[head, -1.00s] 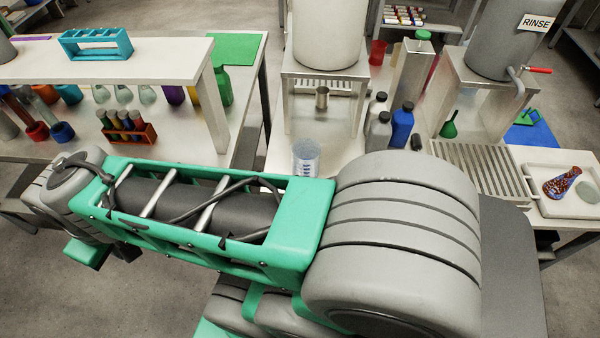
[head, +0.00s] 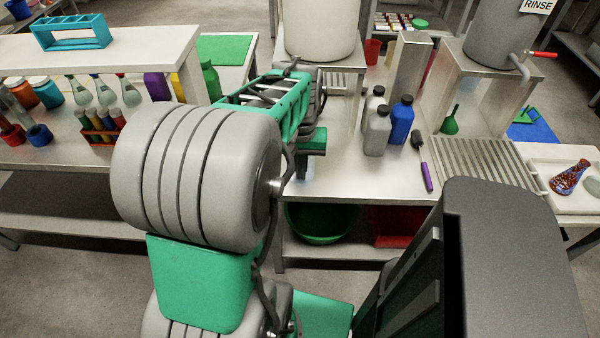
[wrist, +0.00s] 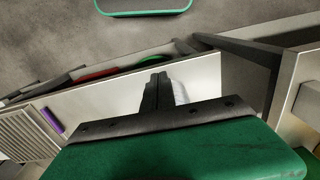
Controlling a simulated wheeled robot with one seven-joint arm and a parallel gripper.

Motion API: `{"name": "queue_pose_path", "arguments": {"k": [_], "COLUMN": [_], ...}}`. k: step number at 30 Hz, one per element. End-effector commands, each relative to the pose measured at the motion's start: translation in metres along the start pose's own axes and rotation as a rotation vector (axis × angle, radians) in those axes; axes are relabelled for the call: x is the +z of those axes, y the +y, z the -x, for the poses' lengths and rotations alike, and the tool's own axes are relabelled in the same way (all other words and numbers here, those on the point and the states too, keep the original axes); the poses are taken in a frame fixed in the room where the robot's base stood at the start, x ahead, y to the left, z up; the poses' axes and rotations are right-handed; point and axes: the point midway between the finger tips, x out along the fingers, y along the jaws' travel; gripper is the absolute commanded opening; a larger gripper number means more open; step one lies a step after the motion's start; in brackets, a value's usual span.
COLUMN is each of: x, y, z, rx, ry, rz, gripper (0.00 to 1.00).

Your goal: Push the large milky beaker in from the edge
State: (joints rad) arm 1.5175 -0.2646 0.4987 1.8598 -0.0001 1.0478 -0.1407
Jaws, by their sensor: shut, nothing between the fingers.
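My gripper (wrist: 157,88) is shut and empty. Its dark fingers are together over the white table (wrist: 120,100), close to the table's front edge. A pale, translucent sliver just right of the fingers in the wrist view looks like the large milky beaker (wrist: 181,92). Most of it is hidden behind the fingers and gripper body, and I cannot tell whether they touch.
Grey bottles (head: 377,130) and a blue bottle (head: 401,120) stand further back. A purple-handled brush (head: 426,175) lies right, beside a metal grate (head: 480,163). A large white tank (head: 320,30) stands behind on a metal stand. Clear tabletop (head: 370,180) lies in front of the bottles.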

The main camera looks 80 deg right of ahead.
Motion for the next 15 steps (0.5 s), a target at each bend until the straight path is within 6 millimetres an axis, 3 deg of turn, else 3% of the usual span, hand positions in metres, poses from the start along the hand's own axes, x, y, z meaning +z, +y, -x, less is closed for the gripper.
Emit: {"name": "queue_pose_path", "arguments": {"k": [11,15], "x": [0.002,-0.023], "y": [-0.001,-0.001], "z": [-0.084,-0.084], "rx": [-0.001,0.000], "ry": [-0.005,0.000], "rz": [0.001,0.002], "gripper": [0.00,0.00]}}
